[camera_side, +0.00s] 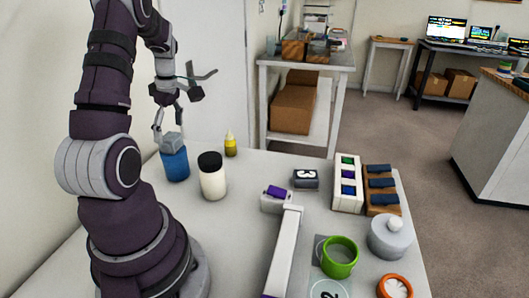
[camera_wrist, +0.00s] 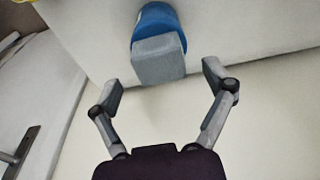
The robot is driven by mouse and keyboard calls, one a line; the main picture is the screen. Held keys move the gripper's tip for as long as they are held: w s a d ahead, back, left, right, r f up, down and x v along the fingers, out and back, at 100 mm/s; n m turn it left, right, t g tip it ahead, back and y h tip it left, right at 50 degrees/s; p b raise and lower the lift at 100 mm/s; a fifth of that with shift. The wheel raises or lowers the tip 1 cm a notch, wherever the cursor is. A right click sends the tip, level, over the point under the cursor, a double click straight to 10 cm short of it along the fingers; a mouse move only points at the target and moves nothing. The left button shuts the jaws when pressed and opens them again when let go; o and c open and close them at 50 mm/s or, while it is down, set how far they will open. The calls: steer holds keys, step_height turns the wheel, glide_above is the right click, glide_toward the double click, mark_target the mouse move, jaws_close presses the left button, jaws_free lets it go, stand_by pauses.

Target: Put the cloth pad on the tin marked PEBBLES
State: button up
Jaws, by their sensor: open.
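My gripper (camera_side: 177,112) is open and empty, up at the left above the table's back edge. In the wrist view its two fingers (camera_wrist: 163,86) are spread wide. A blue container (camera_side: 175,165) with a grey block-like top (camera_side: 172,142) stands on the table below my gripper. In the wrist view the grey top (camera_wrist: 159,60) lies ahead of the gap between the fingers, over the blue body (camera_wrist: 158,20), apart from them. I cannot tell whether this top is a lid or a pad. I can read no PEBBLES label and cannot surely pick out the cloth pad.
A white jar with black lid (camera_side: 212,181) and a yellow bottle (camera_side: 230,146) stand near the blue container. To the right are a white rack (camera_side: 348,207), a brown tray (camera_side: 384,211) of dark blue pieces, a grey knobbed pot (camera_side: 388,242) and a green cup (camera_side: 340,260).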

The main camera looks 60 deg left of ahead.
mark_target(176, 137)
step_height(176, 137, up, 9)
steer(key=w, duration=0.1)
steer(key=w+d+r+m+t, duration=0.25)
steer(key=w+d+m, duration=0.25)
steer(key=d+m, duration=0.4)
steer(key=d+f+m+t+h, duration=0.1)
steer(key=d+m+t, duration=0.3)
steer(key=d+m, duration=1.4)
steer(key=shift+s+d+f, duration=0.3)
steer(key=shift+s+f, duration=0.05)
steer(key=shift+s, duration=0.05)
